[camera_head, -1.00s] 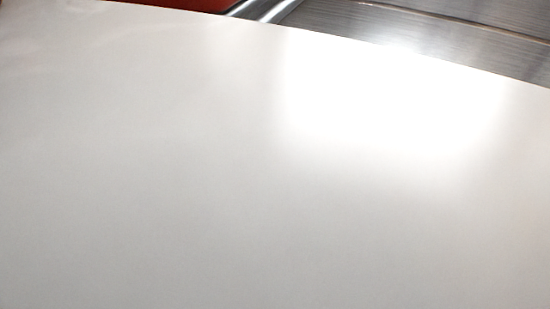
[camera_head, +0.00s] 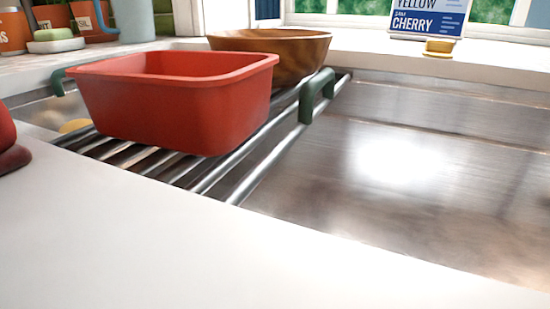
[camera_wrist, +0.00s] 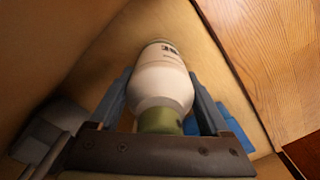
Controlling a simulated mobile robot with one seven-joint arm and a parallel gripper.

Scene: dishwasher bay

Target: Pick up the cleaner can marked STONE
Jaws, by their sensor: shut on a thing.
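In the wrist view, my gripper (camera_wrist: 160,80) is shut on a pale, bottle-shaped can (camera_wrist: 160,97) with a green part (camera_wrist: 160,122) nearest the gripper's palm. One finger lies along each side of it. Dark lettering shows near the can's far end, but I cannot read it well enough to confirm STONE. Neither my gripper nor the can shows in the head view.
Tan panels and a wood-grain surface (camera_wrist: 270,50) surround the gripper. In the head view, a red tub (camera_head: 175,110) sits on a metal rack (camera_head: 215,175) before a wooden bowl (camera_head: 290,50). The steel surface (camera_head: 420,190) at right is clear.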

